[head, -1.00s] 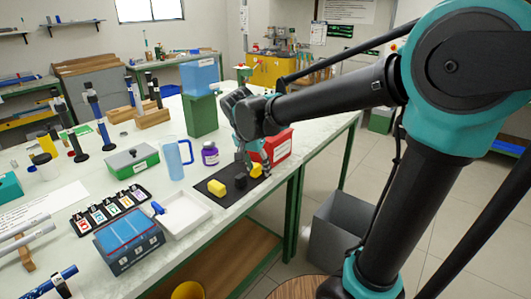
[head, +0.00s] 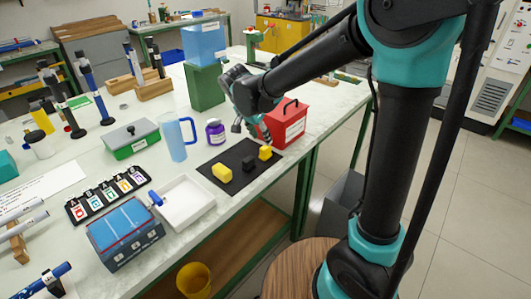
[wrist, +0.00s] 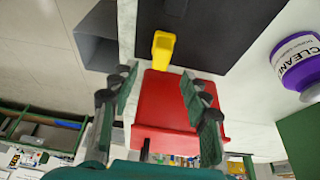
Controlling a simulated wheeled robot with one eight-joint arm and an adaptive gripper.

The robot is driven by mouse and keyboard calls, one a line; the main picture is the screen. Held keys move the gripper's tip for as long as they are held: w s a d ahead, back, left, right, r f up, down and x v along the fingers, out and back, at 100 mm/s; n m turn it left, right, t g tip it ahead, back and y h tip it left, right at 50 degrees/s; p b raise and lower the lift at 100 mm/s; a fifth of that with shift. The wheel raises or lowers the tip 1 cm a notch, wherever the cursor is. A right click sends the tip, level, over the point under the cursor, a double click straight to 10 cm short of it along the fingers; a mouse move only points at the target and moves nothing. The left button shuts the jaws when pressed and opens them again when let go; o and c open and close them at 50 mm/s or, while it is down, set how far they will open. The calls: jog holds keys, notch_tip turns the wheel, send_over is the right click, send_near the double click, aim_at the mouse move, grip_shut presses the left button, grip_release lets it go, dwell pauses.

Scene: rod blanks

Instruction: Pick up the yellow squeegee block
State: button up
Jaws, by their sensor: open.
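Two yellow pieces lie on a black mat (head: 237,183) in the head view. One yellow block (head: 221,173) is at the mat's left, and another yellow piece (head: 265,153) is near its far right corner. I cannot tell for certain which is the squeegee block. A dark block (head: 249,163) sits between them. My gripper (head: 252,130) is open and empty, above and behind the right yellow piece. In the wrist view, a yellow piece with a narrower stem (wrist: 163,49) shows at the mat's edge, beyond the spread fingers (wrist: 159,76).
A red box (head: 290,125) with a black handle stands close beside my gripper. A green bin (head: 204,88) is behind. The table's front edge is near the mat.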

aim_at(265, 147)
jog(key=shift+x, duration=3.85)
jog(key=shift+a, duration=0.1)
jog(key=shift+c, duration=0.6)
grip_shut()
